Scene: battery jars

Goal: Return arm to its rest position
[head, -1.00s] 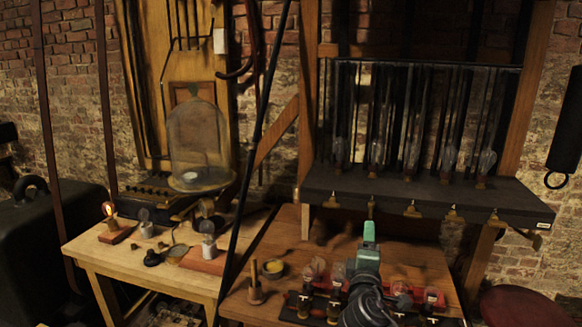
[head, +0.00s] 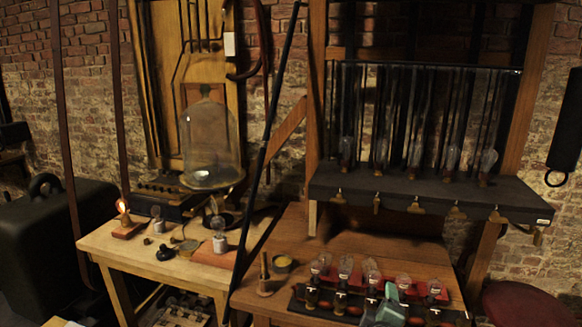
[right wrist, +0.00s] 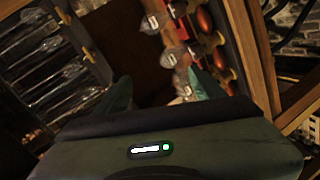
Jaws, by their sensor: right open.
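My right gripper (head: 391,296) shows at the bottom edge of the head view, in front of the row of small glass bulbs on the wooden table (head: 375,243). Only its green-tipped end shows there; the rest of the arm is below the frame. In the right wrist view my right gripper (right wrist: 160,92) has its two green fingers spread apart, with nothing between them. The bulbs (right wrist: 170,57) and the red strip under them lie beyond the fingers. My left gripper is in neither view.
A dark shelf (head: 430,193) with upright glass tubes overhangs the back of the table. A red stool (head: 522,305) stands at the lower right.

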